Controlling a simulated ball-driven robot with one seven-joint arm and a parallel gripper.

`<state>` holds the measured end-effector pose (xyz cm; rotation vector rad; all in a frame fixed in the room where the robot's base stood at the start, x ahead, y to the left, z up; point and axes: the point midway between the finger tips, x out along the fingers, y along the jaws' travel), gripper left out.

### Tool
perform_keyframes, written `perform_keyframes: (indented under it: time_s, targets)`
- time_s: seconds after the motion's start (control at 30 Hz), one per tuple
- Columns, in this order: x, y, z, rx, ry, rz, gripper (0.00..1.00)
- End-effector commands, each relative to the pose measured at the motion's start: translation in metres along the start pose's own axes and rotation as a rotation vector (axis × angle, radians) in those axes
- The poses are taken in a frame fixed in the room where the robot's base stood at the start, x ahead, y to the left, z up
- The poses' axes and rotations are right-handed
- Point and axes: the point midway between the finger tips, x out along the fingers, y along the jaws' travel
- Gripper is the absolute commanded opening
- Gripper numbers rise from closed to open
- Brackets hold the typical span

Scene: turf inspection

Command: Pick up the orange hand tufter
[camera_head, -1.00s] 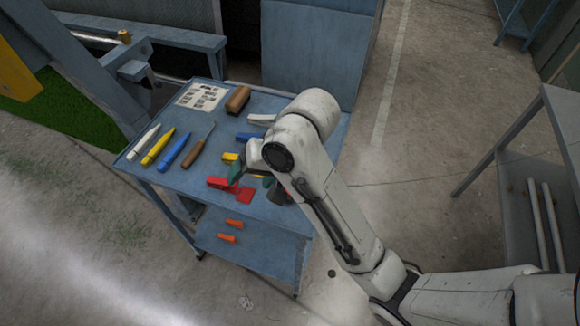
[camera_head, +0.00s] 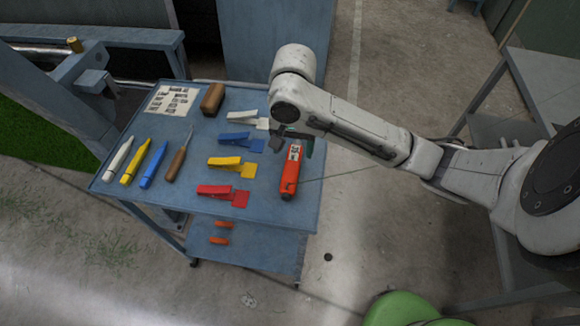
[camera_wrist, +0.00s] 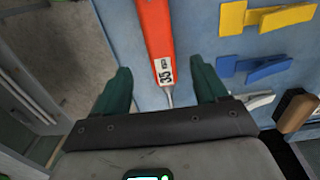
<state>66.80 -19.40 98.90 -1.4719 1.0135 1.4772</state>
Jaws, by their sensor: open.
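The orange hand tufter (camera_head: 289,178) lies near the right edge of the blue trolley top (camera_head: 254,205). It has a white label marked 35. My gripper (camera_head: 293,142) is open at the tufter's far end, partly hidden by my wrist. In the wrist view the tufter's orange body (camera_wrist: 154,28) points down the picture, with its label and thin metal shank between the two green fingers of my gripper (camera_wrist: 163,82). Gaps show on both sides, and neither finger touches it. The height of the fingers above it is hard to tell.
Red (camera_head: 222,195), yellow (camera_head: 232,165), blue (camera_head: 241,142) and white (camera_head: 247,119) clip-like tools lie left of the tufter. Small orange pieces (camera_head: 221,232) lie on the lower shelf.

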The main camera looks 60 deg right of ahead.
Motion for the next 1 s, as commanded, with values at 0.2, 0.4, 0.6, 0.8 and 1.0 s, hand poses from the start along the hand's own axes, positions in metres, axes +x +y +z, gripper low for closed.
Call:
perform_keyframes:
  time_s: [0.2, 0.4, 0.6, 0.8, 1.0]
  targets:
    - [0.024, 0.000, -0.001, 0.000, 0.001, -0.001, 0.72]
    - [0.036, 0.001, -0.001, 0.000, 0.002, 0.002, 0.72]
    - [0.065, -0.001, 0.001, 0.000, 0.001, 0.001, 0.72]
    - [0.076, -0.001, 0.001, -0.001, 0.002, -0.001, 0.72]
    - [0.076, -0.001, 0.001, -0.001, 0.002, -0.002, 0.69]
